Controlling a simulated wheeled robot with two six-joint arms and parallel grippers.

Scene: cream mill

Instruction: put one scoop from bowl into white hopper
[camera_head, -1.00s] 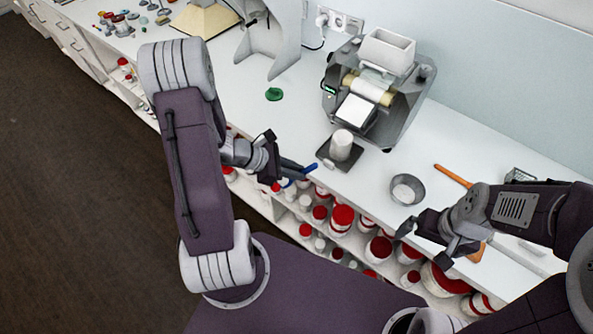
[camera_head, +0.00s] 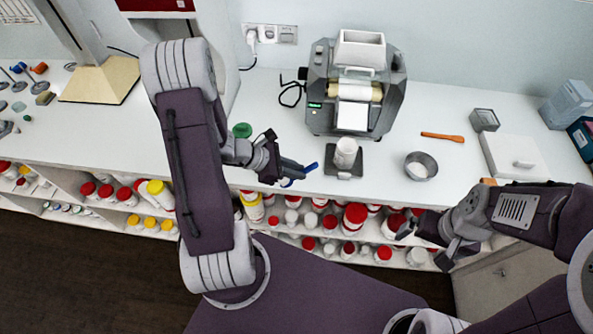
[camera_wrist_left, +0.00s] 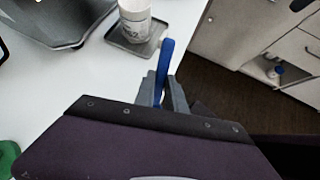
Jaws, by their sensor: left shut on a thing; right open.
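The white hopper (camera_head: 360,49) sits on top of the grey mill (camera_head: 322,84) at the back of the bench. The metal bowl (camera_head: 421,166), with pale contents, stands on the bench right of the mill. My left gripper (camera_head: 297,172) is shut on a blue tool (camera_head: 312,167), left of the bowl near the bench's front edge. The blue tool also shows upright between the fingers in the left wrist view (camera_wrist_left: 165,60). Its far end is mostly hidden, so I cannot tell if it holds anything. My right gripper (camera_head: 424,246) is open and empty, in front of the bench below the bowl.
A white cup (camera_head: 346,152) stands on a dark plate (camera_head: 343,172) between my left gripper and the bowl. An orange spatula (camera_head: 442,137) lies behind the bowl. A green item (camera_head: 242,130) lies behind my left arm. Jars fill the shelf below.

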